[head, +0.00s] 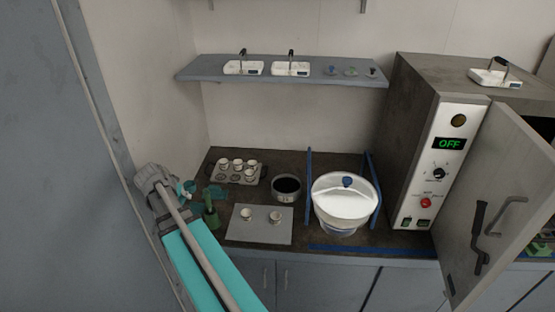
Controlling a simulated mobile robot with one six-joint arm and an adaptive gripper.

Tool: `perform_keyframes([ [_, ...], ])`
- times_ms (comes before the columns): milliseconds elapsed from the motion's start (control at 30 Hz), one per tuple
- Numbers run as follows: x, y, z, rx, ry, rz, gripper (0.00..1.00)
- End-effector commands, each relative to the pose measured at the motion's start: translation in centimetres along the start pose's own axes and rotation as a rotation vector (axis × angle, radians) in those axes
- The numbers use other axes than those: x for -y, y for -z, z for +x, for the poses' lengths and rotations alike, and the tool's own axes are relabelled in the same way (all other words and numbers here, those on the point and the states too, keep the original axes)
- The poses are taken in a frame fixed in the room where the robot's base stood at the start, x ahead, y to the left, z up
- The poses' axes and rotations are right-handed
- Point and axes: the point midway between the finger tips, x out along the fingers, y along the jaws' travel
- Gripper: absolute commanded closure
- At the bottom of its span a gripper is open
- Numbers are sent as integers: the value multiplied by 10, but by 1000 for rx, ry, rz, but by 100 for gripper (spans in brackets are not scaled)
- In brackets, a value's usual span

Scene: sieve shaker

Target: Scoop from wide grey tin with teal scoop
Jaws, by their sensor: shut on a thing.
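The wide grey tin (287,197) stands open on the dark counter in the head view, left of the large white bowl. Its inside looks dark. My gripper (201,194) is small and partly hidden at the left of the counter, beyond my arm. It is shut on a dark teal piece, which looks like the teal scoop (214,192). The scoop is left of the tin and apart from it. Its bowl is too small to make out clearly, and I cannot tell whether it holds anything.
A grey mat (257,232) with two small cups lies in front of the tin. A tray (247,181) of several cups is behind. A green object (210,217) stands left. A white lidded bowl (345,205) stands between blue posts. An oven (440,150) has its door open.

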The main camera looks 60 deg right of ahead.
Motion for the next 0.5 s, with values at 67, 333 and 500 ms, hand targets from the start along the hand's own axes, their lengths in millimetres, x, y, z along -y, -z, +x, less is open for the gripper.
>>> perform_keyframes([
  [67,-3,10,-16,0,0,0,100],
  [333,-5,19,-31,0,0,0,100],
  [500,-6,20,-32,0,0,0,100],
])
